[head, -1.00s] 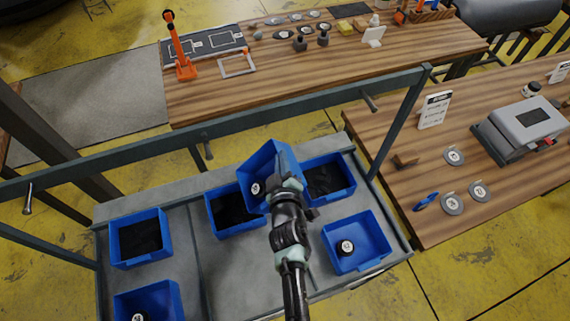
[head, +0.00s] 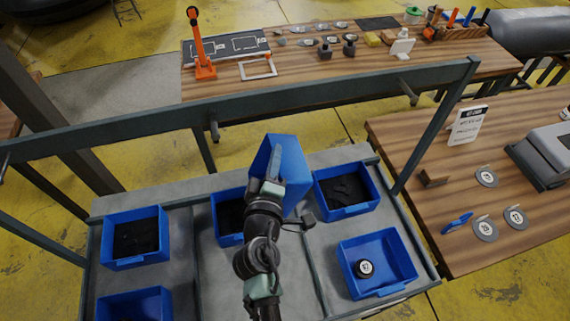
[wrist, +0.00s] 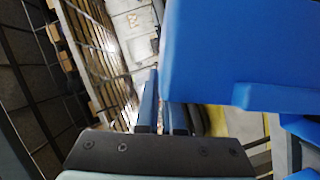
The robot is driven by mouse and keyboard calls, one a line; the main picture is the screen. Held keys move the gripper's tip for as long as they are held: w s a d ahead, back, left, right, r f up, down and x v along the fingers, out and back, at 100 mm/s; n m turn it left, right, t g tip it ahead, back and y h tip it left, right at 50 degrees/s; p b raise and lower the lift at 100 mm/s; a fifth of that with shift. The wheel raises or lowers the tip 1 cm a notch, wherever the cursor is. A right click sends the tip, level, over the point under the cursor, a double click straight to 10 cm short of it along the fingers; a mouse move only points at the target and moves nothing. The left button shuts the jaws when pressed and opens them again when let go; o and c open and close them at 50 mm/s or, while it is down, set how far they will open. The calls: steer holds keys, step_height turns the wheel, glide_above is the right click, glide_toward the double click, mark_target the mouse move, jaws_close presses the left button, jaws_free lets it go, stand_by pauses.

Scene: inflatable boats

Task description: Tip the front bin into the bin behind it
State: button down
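A blue bin (head: 290,170) is held in the air by my gripper (head: 272,170), steeply tilted, above the middle of the back row in the head view. Its inside is turned away and hidden. Its blue wall (wrist: 240,55) fills the upper right of the wrist view. My gripper looks shut on its edge, though the contact is partly covered. The back middle bin (head: 222,238) is upright below and to the left, with dark contents, partly hidden by the held bin and my arm.
The back left bin (head: 108,262) and back right bin (head: 346,212) hold dark contents. A front left bin (head: 135,300) is partly visible. A grey rail (head: 300,97) crosses behind the held bin.

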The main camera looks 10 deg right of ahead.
steer(key=a+n+t+h+b, duration=0.1)
steer(key=a+n+t+b, duration=0.1)
steer(key=a+n+b, duration=0.6)
steer(key=shift+a+f+t+b, duration=0.15)
steer(key=shift+a+t+b, duration=0.25)
steer(key=shift+a+b, duration=1.45)
step_height(320, 180, up, 5)
steer(key=p, duration=0.4)
